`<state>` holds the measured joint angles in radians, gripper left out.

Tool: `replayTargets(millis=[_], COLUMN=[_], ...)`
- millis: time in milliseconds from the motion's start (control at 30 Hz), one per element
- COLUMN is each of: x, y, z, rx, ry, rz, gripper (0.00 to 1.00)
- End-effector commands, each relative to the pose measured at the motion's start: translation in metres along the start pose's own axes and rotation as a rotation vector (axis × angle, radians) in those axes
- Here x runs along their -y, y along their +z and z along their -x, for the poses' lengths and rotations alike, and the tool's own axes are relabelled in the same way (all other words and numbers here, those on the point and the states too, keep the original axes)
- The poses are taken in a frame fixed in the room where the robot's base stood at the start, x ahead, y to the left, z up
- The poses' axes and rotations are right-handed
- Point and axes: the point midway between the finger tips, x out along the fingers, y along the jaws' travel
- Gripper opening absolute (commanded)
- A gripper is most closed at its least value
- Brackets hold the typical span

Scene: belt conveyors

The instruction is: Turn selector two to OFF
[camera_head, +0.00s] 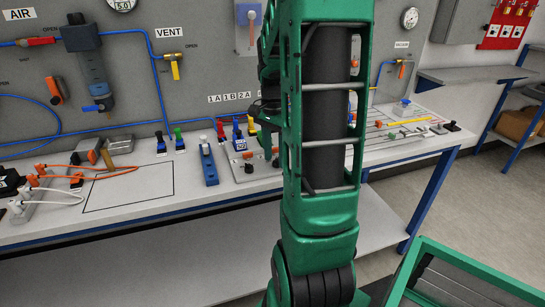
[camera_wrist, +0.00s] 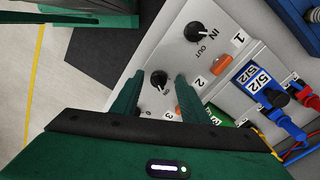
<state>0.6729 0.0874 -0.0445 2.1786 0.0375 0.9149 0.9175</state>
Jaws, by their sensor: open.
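Selector two is a black round knob with a white pointer line (camera_wrist: 158,79) on a light grey panel (camera_wrist: 136,72), by the label "2" in the wrist view. My gripper (camera_wrist: 157,77) is open, its two green fingers on either side of this knob in the picture. I cannot tell whether they touch it. The marks around the knob are mostly hidden by the fingers, so its setting cannot be read. In the head view my green arm hides part of the panel (camera_head: 236,168) and my gripper.
Another black knob (camera_wrist: 198,30) marked IN and OUT sits by label "1". Orange parts (camera_wrist: 222,65) lie along the panel. A blue 5/2 valve (camera_wrist: 259,84) with plugs and hoses stands at right. A blue block (camera_head: 208,166) stands left of the panel on the bench.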

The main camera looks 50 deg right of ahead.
Motion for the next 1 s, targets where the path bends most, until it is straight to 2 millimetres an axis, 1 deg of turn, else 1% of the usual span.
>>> replayTargets(millis=[100,333,367,400,467,500,533,767,1000], x=[-0.0001,-0.0001,-0.0001,-0.0001,-0.0001,0.0000,0.0000,0.0005,0.0008], y=[0.0002,0.0001,0.0000,0.0000,0.0000,0.0000,0.0000,-0.0001,0.0000], z=[-0.0045,-0.0048,-0.0047,-0.0047,-0.0046,-0.0046,-0.0045,-0.0042,-0.0039], rx=[0.000,0.000,0.000,0.000,0.000,0.000,0.000,-0.002,-0.008], ry=[0.000,0.000,0.000,0.000,0.000,0.000,0.000,-0.002,-0.003], rz=[0.000,0.000,0.000,0.000,0.000,0.000,0.000,0.009,0.090], gripper=[0.41,0.41,0.38,0.29,0.14,0.05,0.00,0.00,0.00])
